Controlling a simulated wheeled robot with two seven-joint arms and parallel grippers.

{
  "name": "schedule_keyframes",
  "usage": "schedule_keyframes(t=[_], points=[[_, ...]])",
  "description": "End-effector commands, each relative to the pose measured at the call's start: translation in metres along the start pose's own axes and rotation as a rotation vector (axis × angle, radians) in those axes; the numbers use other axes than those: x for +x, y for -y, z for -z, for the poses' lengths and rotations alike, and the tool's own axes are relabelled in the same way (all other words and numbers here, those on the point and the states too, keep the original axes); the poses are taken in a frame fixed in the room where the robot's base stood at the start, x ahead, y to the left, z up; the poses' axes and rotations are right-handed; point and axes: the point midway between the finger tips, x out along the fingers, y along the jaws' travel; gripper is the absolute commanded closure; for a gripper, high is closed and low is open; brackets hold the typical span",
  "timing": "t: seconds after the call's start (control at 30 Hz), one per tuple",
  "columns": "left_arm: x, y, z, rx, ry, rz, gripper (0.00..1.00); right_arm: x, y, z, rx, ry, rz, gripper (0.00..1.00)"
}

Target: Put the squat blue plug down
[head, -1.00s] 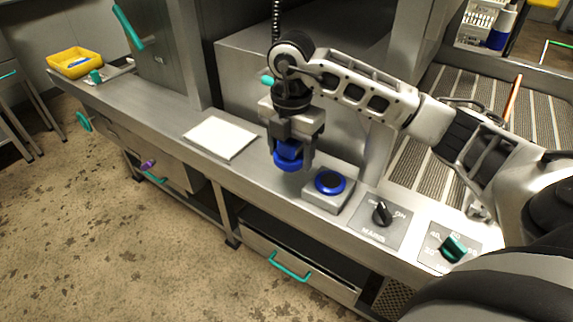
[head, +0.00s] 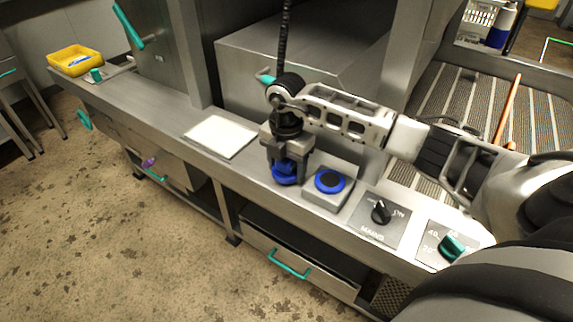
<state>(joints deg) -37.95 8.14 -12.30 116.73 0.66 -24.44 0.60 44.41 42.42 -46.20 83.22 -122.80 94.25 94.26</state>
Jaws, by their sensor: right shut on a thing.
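My right gripper (head: 287,165) points down over the steel counter and is shut on the squat blue plug (head: 286,178). The plug is upright, with its wide lower part at or very close to the counter top; I cannot tell whether it touches. It is just left of a grey box with a round blue button (head: 330,181) on top. The gripper fingers hide part of the plug's upper portion. My left gripper is not in view.
A white board (head: 220,136) lies on the counter (head: 160,112) to the left. A black MAINS knob (head: 380,211) and a teal knob (head: 452,246) are at right. A yellow tray (head: 76,61) stands at the far left end. Counter between board and plug is bare.

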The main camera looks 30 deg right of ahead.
Motion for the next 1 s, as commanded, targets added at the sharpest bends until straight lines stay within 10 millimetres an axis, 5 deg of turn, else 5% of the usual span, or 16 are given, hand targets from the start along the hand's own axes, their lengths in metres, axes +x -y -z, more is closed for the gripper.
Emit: schedule_keyframes(t=[0.07, 0.1, 0.17, 0.57, 1.0], points=[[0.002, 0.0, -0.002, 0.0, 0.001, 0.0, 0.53, 0.003, 0.0, 0.0, 0.0, 0.0, -0.001, 0.76], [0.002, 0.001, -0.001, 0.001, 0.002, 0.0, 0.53, 0.003, 0.0, 0.0, 0.0, 0.0, 0.0, 0.31], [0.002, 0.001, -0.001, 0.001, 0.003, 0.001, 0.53, 0.002, 0.0, 0.0, 0.0, 0.0, 0.0, 0.18], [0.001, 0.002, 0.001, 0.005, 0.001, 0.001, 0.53, -0.01, -0.001, -0.001, 0.0, 0.002, -0.004, 0.18], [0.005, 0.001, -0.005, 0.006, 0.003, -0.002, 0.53, -0.098, -0.001, -0.001, 0.0, 0.002, -0.005, 0.18]])
